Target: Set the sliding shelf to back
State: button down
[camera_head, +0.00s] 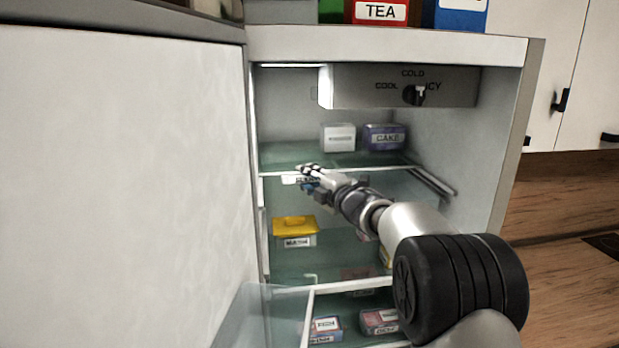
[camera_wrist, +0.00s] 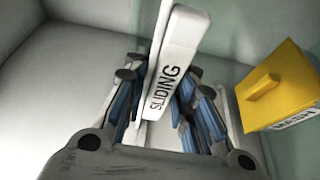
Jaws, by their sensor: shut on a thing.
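The sliding shelf (camera_head: 290,154) is a greenish glass shelf with a white front strip, at the upper level inside the open fridge. In the wrist view the strip (camera_wrist: 184,40) carries the label SLIDING. My gripper (camera_head: 312,172) is at the left part of this front strip. In the wrist view my gripper (camera_wrist: 160,92) has its blue-padded fingers on both sides of the strip, shut on it. On the right wall, the shelf's side rail (camera_head: 436,181) runs forward past the front strip. The fingers partly hide the label in the head view.
A white box (camera_head: 338,137) and a purple CAKE box (camera_head: 385,137) stand on the sliding shelf. A yellow-lidded tub (camera_head: 294,228) sits on the shelf below, also close in the wrist view (camera_wrist: 278,88). The open fridge door (camera_head: 120,170) fills the left.

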jog(key=c, duration=1.5)
grip_release()
jog(key=shift+w+f, duration=0.1)
jog(key=shift+f, duration=0.4)
jog(key=shift+o, duration=0.3)
jog(key=shift+r, duration=0.1)
jog(key=shift+r, duration=0.15)
